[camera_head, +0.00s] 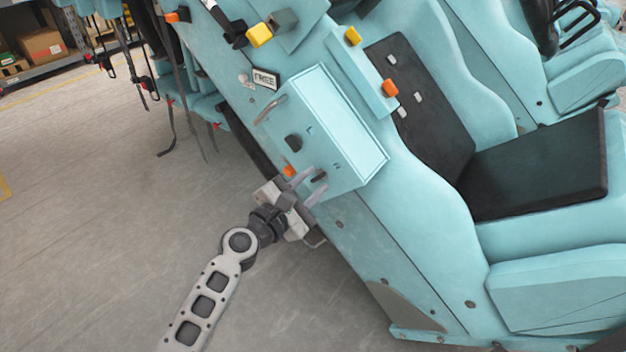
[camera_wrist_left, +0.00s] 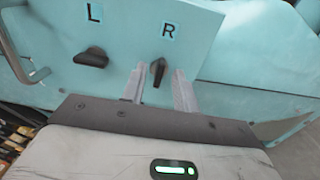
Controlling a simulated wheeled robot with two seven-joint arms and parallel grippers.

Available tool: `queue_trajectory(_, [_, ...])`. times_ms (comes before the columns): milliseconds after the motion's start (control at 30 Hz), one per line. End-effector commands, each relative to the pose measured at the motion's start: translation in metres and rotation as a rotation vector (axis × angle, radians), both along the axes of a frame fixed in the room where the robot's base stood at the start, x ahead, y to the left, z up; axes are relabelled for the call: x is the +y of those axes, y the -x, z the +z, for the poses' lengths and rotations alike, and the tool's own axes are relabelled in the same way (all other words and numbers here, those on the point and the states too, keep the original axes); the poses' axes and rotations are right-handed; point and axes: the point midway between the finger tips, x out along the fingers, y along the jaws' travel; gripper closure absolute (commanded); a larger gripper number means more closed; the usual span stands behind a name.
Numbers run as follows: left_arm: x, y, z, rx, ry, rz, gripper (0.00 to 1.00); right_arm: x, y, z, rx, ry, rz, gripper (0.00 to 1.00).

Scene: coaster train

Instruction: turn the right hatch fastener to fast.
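The right hatch fastener (camera_wrist_left: 158,72) is a small black knob under the letter R on the light blue hatch box (camera_head: 345,125). In the left wrist view it points roughly up and down, tilted slightly. The left fastener (camera_wrist_left: 92,57), under the letter L, lies roughly level. In the head view the right fastener (camera_head: 319,176) shows beside my left gripper's fingertips. My left gripper (camera_wrist_left: 159,84) is open, its two fingers on either side of the right fastener with gaps showing; whether either finger touches it is unclear. My right gripper is out of view.
A metal handle (camera_wrist_left: 14,62) sticks out beside the left fastener. A FREE sign (camera_head: 265,79) is on the blue body near the box. A dark seat (camera_head: 535,165) lies right of it. The grey floor (camera_head: 110,200) at left is open.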

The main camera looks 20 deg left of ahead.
Motion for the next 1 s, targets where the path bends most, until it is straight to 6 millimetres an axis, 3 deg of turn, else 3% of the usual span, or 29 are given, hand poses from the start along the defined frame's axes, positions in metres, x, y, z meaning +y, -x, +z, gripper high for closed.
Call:
queue_trajectory(400, [-0.0031, -0.008, -0.0001, 0.0, 0.0, 0.0, 0.7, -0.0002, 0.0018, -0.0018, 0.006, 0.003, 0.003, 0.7])
queue_trajectory(500, [-0.003, -0.0079, -0.0001, 0.0, 0.0, 0.0, 0.98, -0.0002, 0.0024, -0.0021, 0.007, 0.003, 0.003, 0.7])
queue_trajectory(533, [-0.003, -0.0078, -0.0001, 0.0, 0.0, 0.0, 1.0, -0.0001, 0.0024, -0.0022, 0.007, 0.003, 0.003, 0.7])
queue_trajectory(1000, [-0.0028, -0.0076, -0.0009, -0.023, -0.066, -0.001, 1.0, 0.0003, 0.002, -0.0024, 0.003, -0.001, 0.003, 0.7])
